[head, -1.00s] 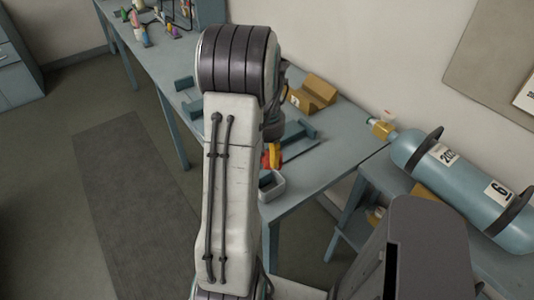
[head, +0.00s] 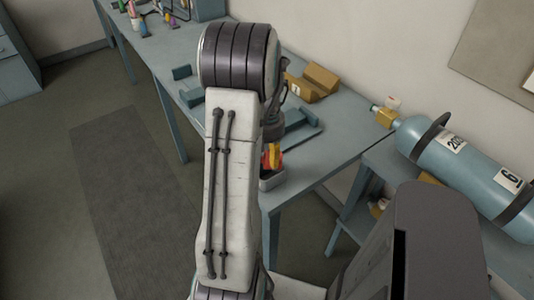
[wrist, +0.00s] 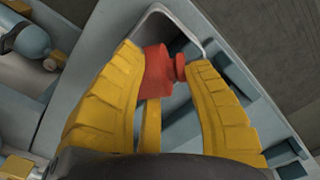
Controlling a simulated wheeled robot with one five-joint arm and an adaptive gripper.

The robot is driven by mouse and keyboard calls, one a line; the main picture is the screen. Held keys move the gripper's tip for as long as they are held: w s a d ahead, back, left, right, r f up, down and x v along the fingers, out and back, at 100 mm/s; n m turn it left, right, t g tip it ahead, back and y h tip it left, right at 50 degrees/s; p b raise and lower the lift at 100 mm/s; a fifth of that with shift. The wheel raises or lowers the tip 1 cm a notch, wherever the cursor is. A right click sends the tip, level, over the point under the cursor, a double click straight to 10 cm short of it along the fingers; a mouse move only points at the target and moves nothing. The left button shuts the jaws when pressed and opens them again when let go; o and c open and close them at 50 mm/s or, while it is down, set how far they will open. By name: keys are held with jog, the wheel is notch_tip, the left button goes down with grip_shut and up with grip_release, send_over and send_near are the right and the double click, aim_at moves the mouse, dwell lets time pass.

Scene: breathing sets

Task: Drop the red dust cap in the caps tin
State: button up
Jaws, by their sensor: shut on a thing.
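The red dust cap (wrist: 157,72) is between the yellow fingers of my gripper (wrist: 165,72) in the wrist view. The fingers are shut on it. The caps tin (wrist: 149,23), a grey open box with a rounded rim, lies behind the cap in that view. In the head view my gripper (head: 272,156) is at the tin (head: 271,182), near the bench's front corner, and hides part of it. The cap appears to be above the tin's opening; its exact height over the rim is hard to tell.
A blue-grey bench (head: 335,140) carries the tin. Tan blocks (head: 318,82) stand farther back on it. A blue gas cylinder (head: 470,165) lies on a lower stand to the right. Several small coloured items are at the bench's far left end.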

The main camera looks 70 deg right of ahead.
jog(key=o, duration=1.2)
jog(key=shift+c, duration=0.2)
notch_tip(320, 180, up, 12)
dwell(0.7)
